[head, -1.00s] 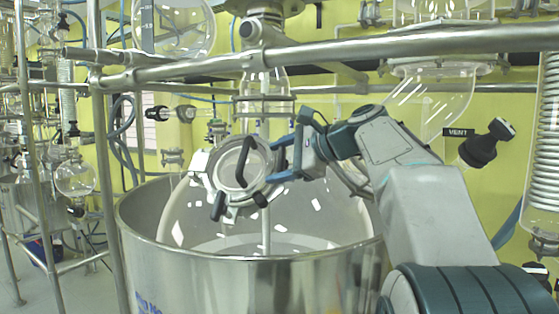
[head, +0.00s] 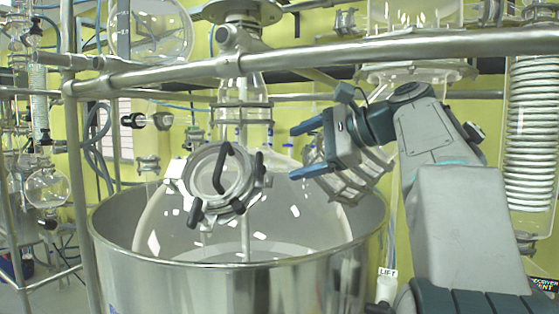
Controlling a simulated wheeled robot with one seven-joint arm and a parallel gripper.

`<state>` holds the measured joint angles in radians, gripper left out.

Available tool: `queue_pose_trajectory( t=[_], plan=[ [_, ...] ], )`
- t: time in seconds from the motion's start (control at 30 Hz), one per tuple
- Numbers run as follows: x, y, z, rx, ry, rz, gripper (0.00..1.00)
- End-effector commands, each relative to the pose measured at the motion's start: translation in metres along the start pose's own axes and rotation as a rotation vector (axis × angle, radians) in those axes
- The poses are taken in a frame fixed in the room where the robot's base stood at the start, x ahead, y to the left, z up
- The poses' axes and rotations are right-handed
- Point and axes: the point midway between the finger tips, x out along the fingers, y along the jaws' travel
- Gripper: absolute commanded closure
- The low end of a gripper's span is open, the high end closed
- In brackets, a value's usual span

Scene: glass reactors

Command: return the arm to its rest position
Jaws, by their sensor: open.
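My gripper (head: 298,150) is in the middle of the head view, to the right of the round clamped port. Its two blue fingers point left and stand apart with nothing between them. My arm comes up from the lower right, bends at the top and carries the gripper above the right part of the steel vessel. The round port lid (head: 218,180) with black handles sits on the glass reactor (head: 290,215). The gripper is apart from the lid and its handles.
A wide steel vessel (head: 230,285) surrounds the glass reactor. A horizontal steel rail (head: 400,48) crosses above the gripper. A glass coil condenser (head: 530,135) stands at the right. More glassware stands at the left.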

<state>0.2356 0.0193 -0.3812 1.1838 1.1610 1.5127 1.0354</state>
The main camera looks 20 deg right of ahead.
Motion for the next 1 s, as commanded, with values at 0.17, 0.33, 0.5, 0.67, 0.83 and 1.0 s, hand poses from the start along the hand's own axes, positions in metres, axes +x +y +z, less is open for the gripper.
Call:
queue_pose_trajectory(
  t=[0.17, 0.33, 0.5, 0.67, 0.83, 1.0],
  plan=[
    [-0.019, -0.001, 0.0, 0.0, 0.0, -0.001, 0.18],
    [-0.022, 0.0, 0.0, 0.0, -0.001, 0.001, 0.18],
    [-0.022, 0.0, 0.0, 0.0, -0.001, 0.001, 0.18],
    [-0.022, 0.0, 0.0, 0.0, -0.001, 0.001, 0.18],
    [-0.022, 0.0, 0.0, 0.0, -0.001, 0.001, 0.18],
    [-0.022, 0.0, 0.0, 0.0, -0.001, 0.001, 0.18]
  ],
)
